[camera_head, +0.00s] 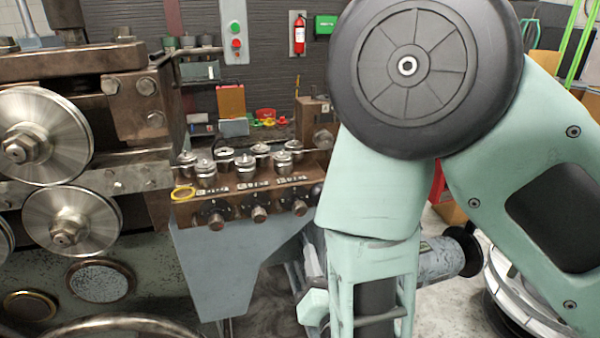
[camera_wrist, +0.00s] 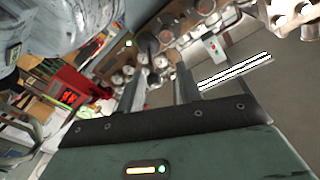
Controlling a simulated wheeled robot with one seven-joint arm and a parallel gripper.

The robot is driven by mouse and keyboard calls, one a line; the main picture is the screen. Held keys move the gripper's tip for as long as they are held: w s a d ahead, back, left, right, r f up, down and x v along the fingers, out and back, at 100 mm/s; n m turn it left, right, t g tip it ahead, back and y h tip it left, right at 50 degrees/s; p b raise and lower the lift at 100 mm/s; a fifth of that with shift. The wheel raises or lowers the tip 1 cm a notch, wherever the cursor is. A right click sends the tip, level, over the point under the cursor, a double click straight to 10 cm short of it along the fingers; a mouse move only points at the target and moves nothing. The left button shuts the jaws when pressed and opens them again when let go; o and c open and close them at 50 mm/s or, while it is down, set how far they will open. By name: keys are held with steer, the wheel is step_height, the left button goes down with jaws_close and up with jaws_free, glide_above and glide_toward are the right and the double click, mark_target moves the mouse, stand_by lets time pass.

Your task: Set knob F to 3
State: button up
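A brown control block (camera_head: 245,199) stands left of my arm in the head view. Three dark round knobs sit along its front, at left (camera_head: 215,220), middle (camera_head: 258,212) and right (camera_head: 299,206). Small white labels lie above them, too small to read, so I cannot tell which is knob F or its setting. In the wrist view my gripper (camera_wrist: 160,82) has its two fingers apart with nothing held between them. Round metal parts and knobs (camera_wrist: 150,43) show beyond the fingertips, apart from them. My gripper is not clearly visible in the head view.
Several metal cylinders (camera_head: 205,172) stand on top of the block, with a yellow ring (camera_head: 183,193) at its left end. Large steel rollers (camera_head: 72,222) of the machine are at left. A grey motor-like cylinder (camera_head: 440,260) lies right of my arm.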

steer(key=s+n+y+p, duration=0.2)
steer(key=n, duration=0.1)
steer(key=b, duration=1)
glide_toward(301, 211)
steer(key=shift+g, duration=0.4)
steer(key=x, duration=0.3)
steer(key=p+x, duration=0.1)
steer(key=x, duration=0.2)
steer(key=p+x, duration=0.1)
steer(key=x, duration=0.3)
steer(key=shift+d+r, duration=0.1)
steer(key=shift+r, duration=0.2)
steer(key=shift+w, duration=0.55)
steer(key=c, duration=0.7)
